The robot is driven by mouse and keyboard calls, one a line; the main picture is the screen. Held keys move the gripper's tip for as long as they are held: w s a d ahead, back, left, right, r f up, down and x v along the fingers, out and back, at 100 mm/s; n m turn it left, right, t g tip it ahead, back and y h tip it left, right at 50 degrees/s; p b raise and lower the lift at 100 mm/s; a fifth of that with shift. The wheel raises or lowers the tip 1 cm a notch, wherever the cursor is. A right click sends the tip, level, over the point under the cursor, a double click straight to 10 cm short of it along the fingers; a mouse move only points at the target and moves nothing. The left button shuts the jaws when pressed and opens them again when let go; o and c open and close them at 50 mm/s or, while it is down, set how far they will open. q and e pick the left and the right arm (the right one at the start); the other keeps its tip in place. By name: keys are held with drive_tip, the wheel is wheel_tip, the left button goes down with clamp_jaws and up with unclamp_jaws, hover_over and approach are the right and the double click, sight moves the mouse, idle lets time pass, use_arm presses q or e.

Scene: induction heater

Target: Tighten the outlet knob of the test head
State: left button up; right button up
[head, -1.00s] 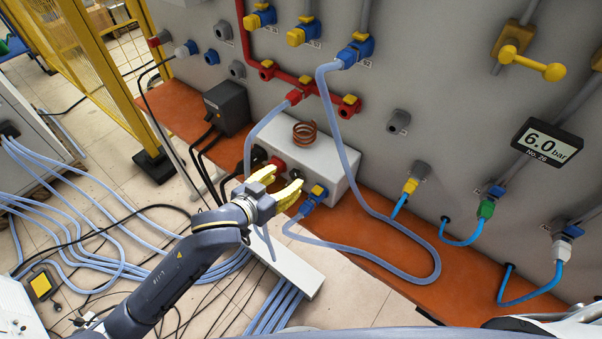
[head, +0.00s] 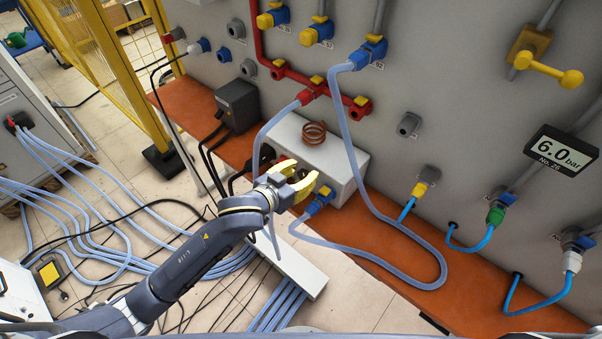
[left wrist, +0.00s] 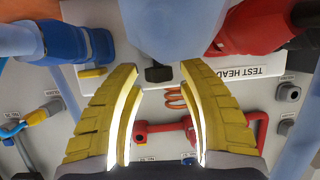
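The test head is a white box (head: 345,165) on the orange shelf, with a copper coil on top. Its label reads upside down in the left wrist view (left wrist: 248,72). A small black knob (left wrist: 160,73) shows on it in the left wrist view, between a blue connector (left wrist: 65,42) and a red connector (left wrist: 250,25). My left gripper (head: 299,171) is open at the box's front face. In the left wrist view its yellow fingertips (left wrist: 158,70) stand on either side of the knob; contact cannot be told. In the head view the gripper hides the knob. My right gripper is out of view.
A pale blue hose (left wrist: 175,25) crosses close to the fingertips in the left wrist view. Another hose (head: 405,278) loops over the shelf (head: 470,295) to the right. A black box (head: 237,105) stands left of the test head. Hoses and cables cover the floor at left.

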use_arm(q)
clamp_jaws()
drive_tip(key=shift+a, duration=0.1)
drive_tip(key=shift+w+a+m+g+h, duration=0.1)
drive_tip(key=shift+w+m+g+h, duration=0.05)
drive_tip(key=shift+m+g+h, duration=1.55)
drive_tip(key=shift+m+h, duration=0.1)
drive_tip(key=shift+m, duration=0.3)
drive_tip(key=shift+o, duration=1.6)
unclamp_jaws()
